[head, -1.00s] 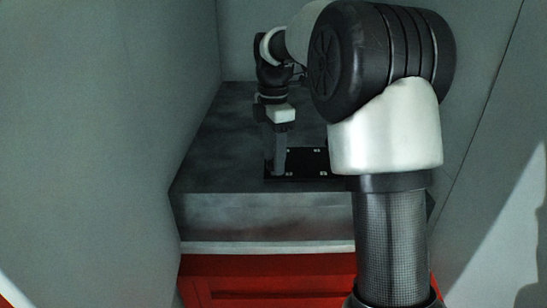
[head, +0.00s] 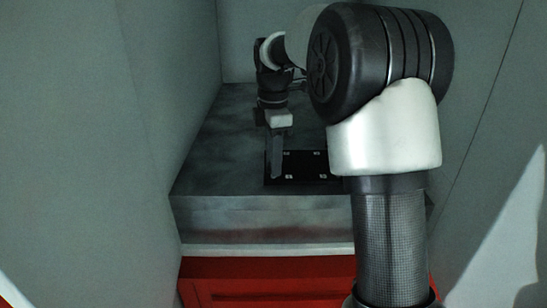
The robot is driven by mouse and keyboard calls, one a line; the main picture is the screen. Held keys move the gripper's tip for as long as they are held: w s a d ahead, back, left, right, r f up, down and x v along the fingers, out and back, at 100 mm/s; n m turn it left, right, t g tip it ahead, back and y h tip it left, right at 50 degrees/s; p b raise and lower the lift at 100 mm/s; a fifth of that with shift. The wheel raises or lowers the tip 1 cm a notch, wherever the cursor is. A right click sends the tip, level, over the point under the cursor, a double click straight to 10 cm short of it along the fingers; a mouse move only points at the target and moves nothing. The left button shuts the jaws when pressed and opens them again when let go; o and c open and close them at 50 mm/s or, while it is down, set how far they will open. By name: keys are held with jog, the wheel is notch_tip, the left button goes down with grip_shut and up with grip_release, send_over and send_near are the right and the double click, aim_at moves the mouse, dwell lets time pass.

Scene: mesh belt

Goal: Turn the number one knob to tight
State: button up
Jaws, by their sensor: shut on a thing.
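A black plate (head: 318,166) with several small white marks lies on the grey worktop, partly hidden behind my arm at its right. My gripper (head: 277,174) points down at the left part of this plate. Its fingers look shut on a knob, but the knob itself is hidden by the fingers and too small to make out. I cannot read the white marks, so the knob's number and its setting do not show.
The grey worktop (head: 225,150) is bare to the left of the plate. Grey walls (head: 165,80) close in at left, back and right. A red cabinet front (head: 265,283) stands below the worktop's front edge.

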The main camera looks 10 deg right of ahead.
jog(key=m+p, duration=0.2)
jog(key=m, duration=0.2)
jog(key=shift+r, duration=0.15)
jog(key=m+p, duration=0.1)
jog(key=m, duration=0.3)
jog(key=shift+m+p, duration=0.35)
jog(key=shift+m, duration=0.05)
jog(key=m+p, duration=0.1)
jog(key=m, duration=0.3)
jog(key=shift+m, duration=0.3)
jog(key=shift+m+p, duration=0.35)
jog(key=shift+m, duration=1.25)
jog(key=o, duration=1)
jog(key=shift+o, duration=0.2)
